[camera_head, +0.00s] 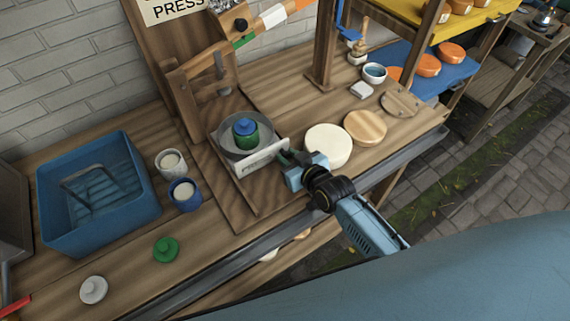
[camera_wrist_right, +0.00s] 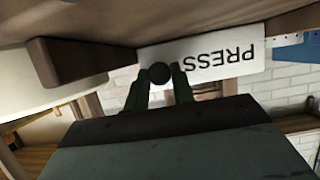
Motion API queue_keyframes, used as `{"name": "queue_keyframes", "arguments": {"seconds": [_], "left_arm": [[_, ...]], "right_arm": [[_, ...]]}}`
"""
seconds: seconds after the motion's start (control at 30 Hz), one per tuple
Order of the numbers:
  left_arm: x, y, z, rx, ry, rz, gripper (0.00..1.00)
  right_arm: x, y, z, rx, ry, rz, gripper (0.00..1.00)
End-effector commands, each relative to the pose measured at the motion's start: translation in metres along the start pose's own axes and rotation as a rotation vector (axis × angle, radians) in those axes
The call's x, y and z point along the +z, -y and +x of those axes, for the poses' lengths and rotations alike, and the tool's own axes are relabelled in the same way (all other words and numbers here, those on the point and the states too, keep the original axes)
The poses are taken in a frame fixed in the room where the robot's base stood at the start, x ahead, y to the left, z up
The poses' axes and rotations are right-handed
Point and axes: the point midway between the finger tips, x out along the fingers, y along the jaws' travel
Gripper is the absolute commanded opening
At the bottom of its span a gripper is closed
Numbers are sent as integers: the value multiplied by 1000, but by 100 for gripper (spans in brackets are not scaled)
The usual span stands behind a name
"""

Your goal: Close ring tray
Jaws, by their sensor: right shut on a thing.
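The ring tray (camera_head: 245,178) is a wooden drawer-like tray with a pale front panel (camera_head: 264,158), at the foot of the wooden press. In it, a round grey metal ring or pan surrounds a green jar with a blue lid (camera_head: 245,130). My right gripper (camera_head: 287,157) is at the right end of the front panel. In the right wrist view its fingers (camera_wrist_right: 160,88) are shut on a dark round knob (camera_wrist_right: 160,72). The knob is hidden in the head view, and its join to the tray cannot be seen. My left gripper is not in view.
The press frame (camera_head: 180,95) rises behind the tray. A blue bin (camera_head: 95,235) and two cups stand left. A green lid (camera_head: 166,249) and a pale lid (camera_head: 93,289) lie in front. Cream (camera_head: 327,144) and wooden (camera_head: 365,127) discs lie right of the tray.

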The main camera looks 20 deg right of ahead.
Motion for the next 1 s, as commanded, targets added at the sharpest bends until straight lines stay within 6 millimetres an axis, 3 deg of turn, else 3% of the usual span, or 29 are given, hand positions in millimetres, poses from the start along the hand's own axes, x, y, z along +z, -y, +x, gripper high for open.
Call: {"name": "queue_keyframes", "arguments": {"seconds": [0.23,0.27,0.4,0.77,1.0], "left_arm": [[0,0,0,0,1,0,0],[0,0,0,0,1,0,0],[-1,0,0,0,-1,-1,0],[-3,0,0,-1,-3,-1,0],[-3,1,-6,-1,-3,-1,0]], "right_arm": [[1,-2,-1,5,2,3,0],[1,-1,-1,4,1,3,26],[1,0,0,2,1,2,44],[1,0,-4,2,1,1,46],[1,0,-38,2,3,2,46]]}}
